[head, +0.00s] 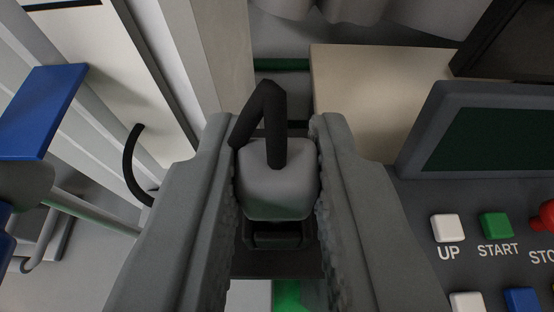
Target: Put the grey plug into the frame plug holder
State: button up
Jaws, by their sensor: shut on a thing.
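The grey plug (277,195) is in the middle of the head view, between the two fingers of my gripper (275,128). My gripper is shut on it, with the ribbed finger pads against its left and right sides. A thick black cable (276,125) rises from the plug and bends down to the left behind the left finger. A dark, socket-like part (278,236) shows just below the plug in the picture. I cannot tell whether it is the frame plug holder, or whether the plug touches it or sits in it.
A control panel with a white UP button (447,228), a green START button (496,225) and a dark screen (490,138) is at right. A beige box (375,95) is behind. Pale frame posts, a blue plate (42,112) and a black loop (131,165) are at left.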

jog(key=shift+f, duration=0.35)
dwell(0.5)
jog(key=o, duration=0.8)
jog(key=shift+o, duration=0.2)
jog(key=v, duration=1.7)
jog(key=shift+s+r, duration=0.1)
jog(key=shift+r, duration=0.05)
